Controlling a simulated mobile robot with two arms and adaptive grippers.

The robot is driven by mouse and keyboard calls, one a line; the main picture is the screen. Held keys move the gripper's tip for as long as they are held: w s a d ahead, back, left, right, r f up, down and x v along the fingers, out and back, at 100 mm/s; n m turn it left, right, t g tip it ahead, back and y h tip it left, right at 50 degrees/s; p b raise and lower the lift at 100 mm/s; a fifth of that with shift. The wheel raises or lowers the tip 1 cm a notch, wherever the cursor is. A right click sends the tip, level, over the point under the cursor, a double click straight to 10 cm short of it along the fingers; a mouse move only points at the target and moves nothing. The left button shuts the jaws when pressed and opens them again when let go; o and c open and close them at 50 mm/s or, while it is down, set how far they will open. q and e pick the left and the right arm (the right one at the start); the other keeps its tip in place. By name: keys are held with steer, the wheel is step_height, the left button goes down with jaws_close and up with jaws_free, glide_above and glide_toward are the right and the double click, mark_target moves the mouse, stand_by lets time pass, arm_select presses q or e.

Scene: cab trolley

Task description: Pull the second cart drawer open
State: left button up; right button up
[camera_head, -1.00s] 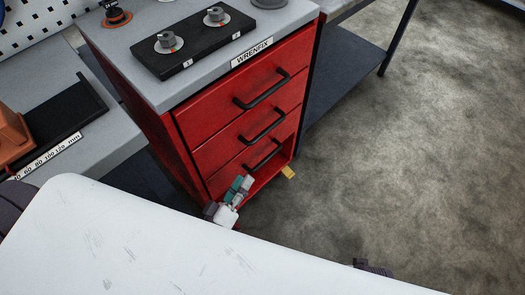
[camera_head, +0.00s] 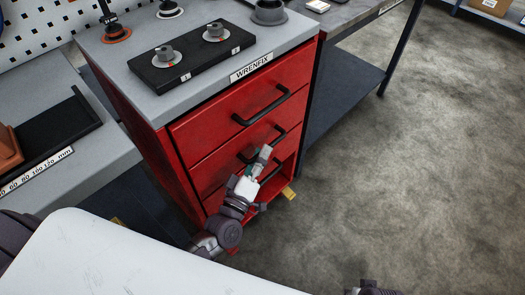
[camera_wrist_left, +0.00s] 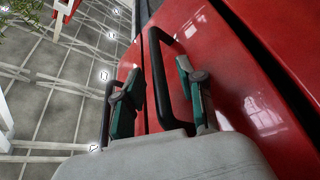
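The red cart (camera_head: 165,175) stands with its red drawers shut. The second drawer (camera_head: 215,165) has a black handle (camera_head: 279,135), partly hidden by my left gripper (camera_head: 264,156). In the left wrist view, the left gripper (camera_wrist_left: 160,85) is open, with its two green-and-grey fingers apart. A black drawer handle (camera_wrist_left: 158,75) lies between the fingers, with gaps visible; I cannot tell if either finger touches it.
The top drawer's handle (camera_head: 262,106) is just above my left gripper. The cart's grey top (camera_head: 200,100) carries a black block (camera_head: 190,58) with round fittings. A workbench with a dark lower shelf (camera_head: 345,85) stands right of the cart. The concrete floor (camera_head: 420,170) is clear.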

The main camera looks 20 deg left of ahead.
arm_select(q)
steer(key=shift+w+d+r, duration=0.1)
steer(key=shift+w+r, duration=0.05)
steer(key=shift+w, duration=0.45)
jaws_close()
